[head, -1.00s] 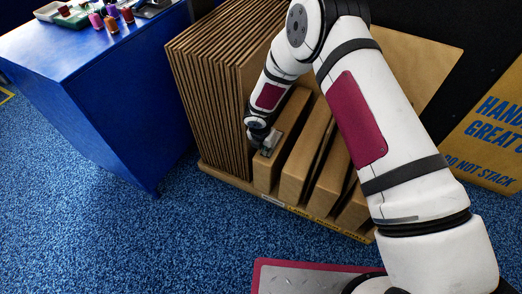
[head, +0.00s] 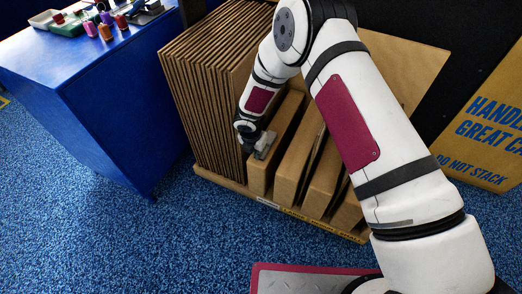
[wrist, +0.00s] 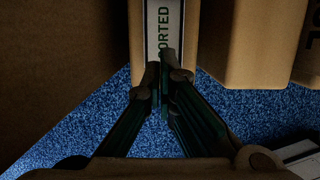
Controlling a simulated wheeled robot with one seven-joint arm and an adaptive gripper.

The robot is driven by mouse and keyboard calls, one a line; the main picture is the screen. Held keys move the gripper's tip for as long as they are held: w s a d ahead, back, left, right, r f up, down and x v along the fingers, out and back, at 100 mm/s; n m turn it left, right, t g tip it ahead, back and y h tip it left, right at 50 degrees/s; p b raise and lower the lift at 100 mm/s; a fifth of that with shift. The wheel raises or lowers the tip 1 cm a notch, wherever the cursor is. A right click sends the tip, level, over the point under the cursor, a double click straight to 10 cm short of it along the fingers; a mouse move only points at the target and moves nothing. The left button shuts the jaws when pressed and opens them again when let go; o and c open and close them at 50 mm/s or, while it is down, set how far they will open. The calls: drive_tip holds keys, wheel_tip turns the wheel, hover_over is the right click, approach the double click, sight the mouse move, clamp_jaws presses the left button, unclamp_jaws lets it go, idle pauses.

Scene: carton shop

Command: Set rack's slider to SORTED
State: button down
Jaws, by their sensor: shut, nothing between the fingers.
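The cardboard rack (head: 225,182) stands on the blue carpet, with a pack of upright brown sheets and several thick brown dividers. My gripper (head: 262,150) is low over the top of the leftmost divider (head: 284,128), beside the sheets. In the wrist view my gripper (wrist: 164,72) has its dark fingers together, with nothing between them. They overlap the lower end of a pale label strip (wrist: 165,25) on the divider top, where "ORTED" can be read; the first letter is hidden. I cannot make out the slider itself or its setting. Contact is not clear.
A blue table (head: 95,95) with small coloured spools (head: 105,32) stands at left. A cardboard sign (head: 490,130) leans at right. More dividers (wrist: 255,40) stand close to the right of the fingers. Blue carpet is open at front left.

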drive_tip(key=p+v, duration=0.2)
drive_tip(key=v, duration=0.6)
drive_tip(key=shift+r+p, duration=0.25)
drive_tip(key=shift+p, duration=0.1)
drive_tip(key=shift+w, duration=0.1)
